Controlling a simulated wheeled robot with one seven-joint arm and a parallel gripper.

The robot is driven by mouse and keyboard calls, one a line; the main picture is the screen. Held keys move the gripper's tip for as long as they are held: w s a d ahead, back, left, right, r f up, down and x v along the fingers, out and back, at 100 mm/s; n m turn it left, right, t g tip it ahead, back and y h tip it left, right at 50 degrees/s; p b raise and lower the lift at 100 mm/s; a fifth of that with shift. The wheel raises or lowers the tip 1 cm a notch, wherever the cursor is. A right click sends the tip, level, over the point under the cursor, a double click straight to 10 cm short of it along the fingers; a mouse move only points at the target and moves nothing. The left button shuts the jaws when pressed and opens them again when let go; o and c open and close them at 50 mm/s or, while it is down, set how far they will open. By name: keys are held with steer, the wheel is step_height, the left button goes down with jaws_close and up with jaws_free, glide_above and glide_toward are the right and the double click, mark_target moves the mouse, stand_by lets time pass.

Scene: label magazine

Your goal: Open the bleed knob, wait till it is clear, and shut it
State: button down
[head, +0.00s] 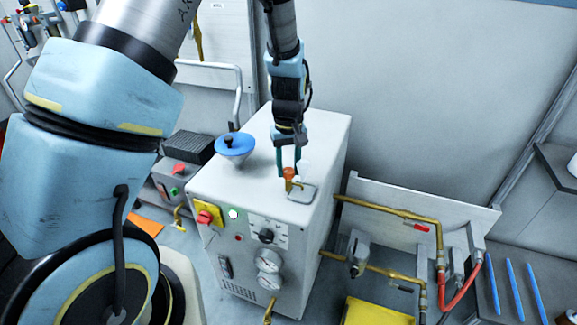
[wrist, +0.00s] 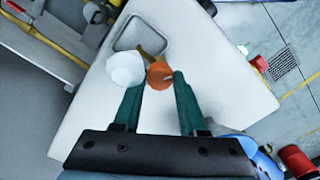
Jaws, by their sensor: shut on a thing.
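The orange bleed knob (head: 289,173) sits on a small brass fitting (head: 293,186) on top of the white cabinet (head: 322,140). In the wrist view the knob (wrist: 160,75) is between the fingertips of my gripper (wrist: 157,82), which is shut on it. My gripper (head: 289,166) comes down from above in the head view. A white rounded shape (wrist: 125,68) lies beside the knob in the wrist view; I cannot tell what it is. The brass spout (wrist: 150,52) points toward a shallow grey-rimmed square tray (wrist: 140,33).
A blue funnel-like cap (head: 235,145) stands on the cabinet's left. The front carries a red knob on a yellow plate (head: 208,213), a lit green lamp (head: 233,213), a black dial (head: 266,235) and gauges (head: 269,261). Brass pipes (head: 400,212) run right.

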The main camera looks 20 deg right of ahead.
mark_target(288, 170)
steer(key=shift+c, duration=2.2)
jaws_free()
steer(key=shift+r, duration=0.1)
step_height(288, 170, up, 11)
steer(key=b, duration=0.1)
steer(key=shift+f, duration=0.2)
